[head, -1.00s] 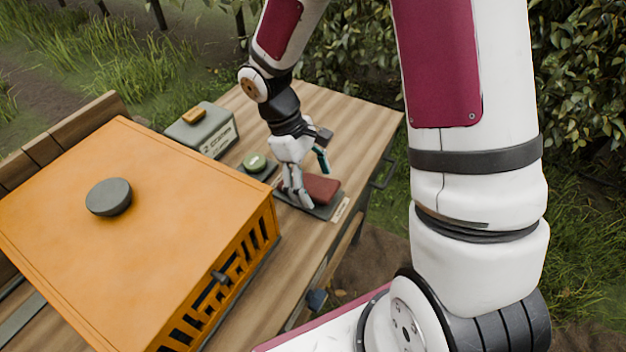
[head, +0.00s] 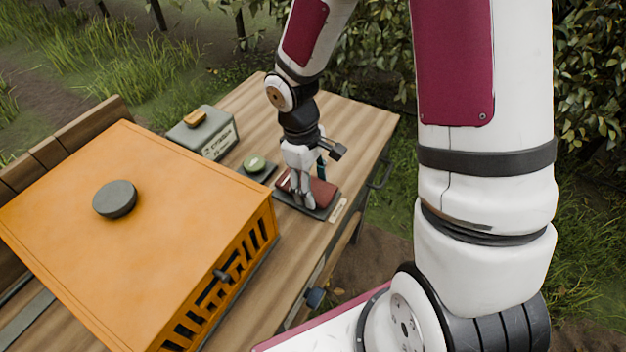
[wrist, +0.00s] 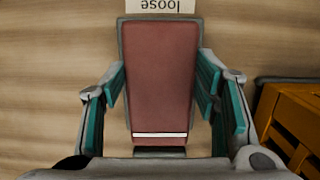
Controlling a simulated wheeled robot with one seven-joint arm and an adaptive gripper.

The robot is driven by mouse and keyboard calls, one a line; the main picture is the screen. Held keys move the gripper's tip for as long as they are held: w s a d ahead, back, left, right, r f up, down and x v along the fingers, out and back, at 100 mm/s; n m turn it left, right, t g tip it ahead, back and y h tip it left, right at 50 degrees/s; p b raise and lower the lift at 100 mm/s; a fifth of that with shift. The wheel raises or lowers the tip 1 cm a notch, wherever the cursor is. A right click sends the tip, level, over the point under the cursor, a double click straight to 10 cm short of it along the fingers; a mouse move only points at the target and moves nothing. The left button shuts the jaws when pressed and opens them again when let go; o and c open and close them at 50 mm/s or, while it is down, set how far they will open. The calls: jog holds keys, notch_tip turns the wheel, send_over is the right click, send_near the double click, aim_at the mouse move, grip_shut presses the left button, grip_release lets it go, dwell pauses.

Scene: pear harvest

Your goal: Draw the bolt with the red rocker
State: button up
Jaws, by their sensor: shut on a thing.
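The red rocker (head: 324,194) sits on a dark base on the wooden table, right of the orange box. In the wrist view the rocker (wrist: 158,75) is a long, dull red pad in a grey frame, with a white line across its near end. A "loose" label (wrist: 160,5) lies at its far end. My gripper (head: 308,188) is down over the rocker. In the wrist view its teal-padded fingers (wrist: 160,82) lie along both long sides of the rocker, shut on it. I cannot make out the bolt for certain.
A large orange slotted box (head: 150,235) with a dark round knob stands at the left. A green round button (head: 255,163) is just left of my gripper. A grey case (head: 200,135) with a yellow top stands behind. Bare table lies beyond the rocker.

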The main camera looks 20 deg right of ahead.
aim_at(318, 190)
jog(key=shift+s+d+f+t+y+p, duration=0.1)
jog(key=shift+s+f+t+y+p, duration=0.1)
jog(key=shift+t+y+p, duration=0.75)
jog(key=o, duration=1.2)
jog(key=shift+c, duration=0.2)
jog(key=shift+r, duration=0.1)
notch_tip(318, 190, up, 12)
jog(key=shift+s+d, duration=0.3)
jog(key=shift+s, duration=0.05)
